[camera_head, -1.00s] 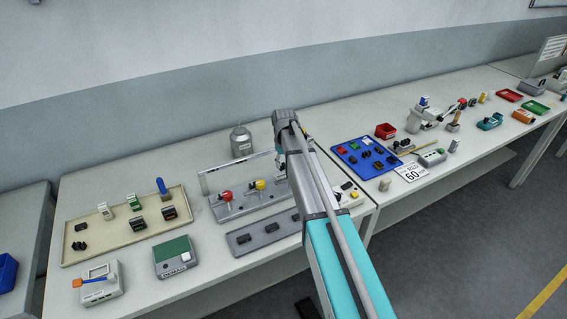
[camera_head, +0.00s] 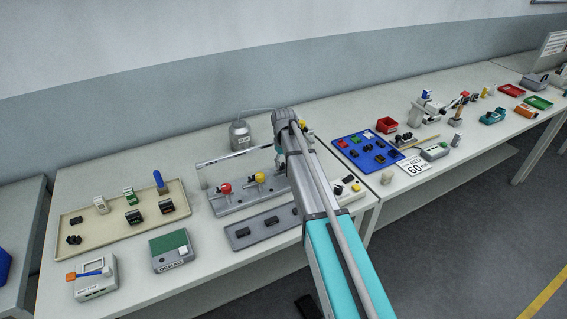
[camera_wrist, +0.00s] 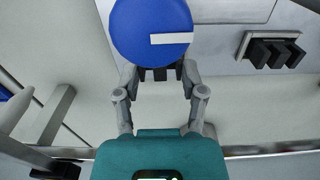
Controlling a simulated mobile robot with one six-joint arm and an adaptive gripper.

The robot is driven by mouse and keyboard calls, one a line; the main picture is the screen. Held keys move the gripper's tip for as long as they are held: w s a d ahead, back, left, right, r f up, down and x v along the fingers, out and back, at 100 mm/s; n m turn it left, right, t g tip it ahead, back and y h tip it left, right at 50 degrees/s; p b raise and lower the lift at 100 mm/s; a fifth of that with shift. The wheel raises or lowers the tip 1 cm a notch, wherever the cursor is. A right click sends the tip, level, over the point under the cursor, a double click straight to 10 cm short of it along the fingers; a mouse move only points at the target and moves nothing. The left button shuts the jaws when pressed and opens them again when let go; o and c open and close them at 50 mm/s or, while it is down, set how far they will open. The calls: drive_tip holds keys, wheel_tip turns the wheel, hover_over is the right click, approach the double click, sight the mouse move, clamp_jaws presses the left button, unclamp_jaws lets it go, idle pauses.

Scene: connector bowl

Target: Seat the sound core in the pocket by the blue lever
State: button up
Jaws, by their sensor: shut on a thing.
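My gripper (camera_wrist: 159,72) is shut on a dark pronged core (camera_wrist: 160,76) in the wrist view. A round blue knob (camera_wrist: 150,32) with a white stripe, apparently the blue lever's top, covers much of the core and the fingertips' far side. I cannot tell whether the core touches a pocket. A grey fixture (camera_wrist: 225,57) lies beyond. In the head view, my arm hides the gripper and the blue lever. There the fixture (camera_head: 232,206) shows a red-knobbed lever (camera_head: 224,188) and a yellow-knobbed lever (camera_head: 260,178).
Another dark three-pronged block (camera_wrist: 272,52) sits right of the knob in the wrist view. A beige tray (camera_head: 105,238) with several connectors is at left. A grey tray (camera_head: 255,236) lies in front of the fixture; a blue tray (camera_head: 372,168) is at right. A metal can (camera_head: 240,135) stands behind.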

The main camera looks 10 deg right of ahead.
drive_tip(key=shift+f+b, duration=0.35)
drive_tip(key=shift+f, duration=0.1)
drive_tip(key=shift+f, duration=0.1)
drive_tip(key=o, duration=1.2)
wheel_tip(320, 180, up, 9)
drive_tip(key=p, duration=0.8)
drive_tip(key=shift+f, duration=0.15)
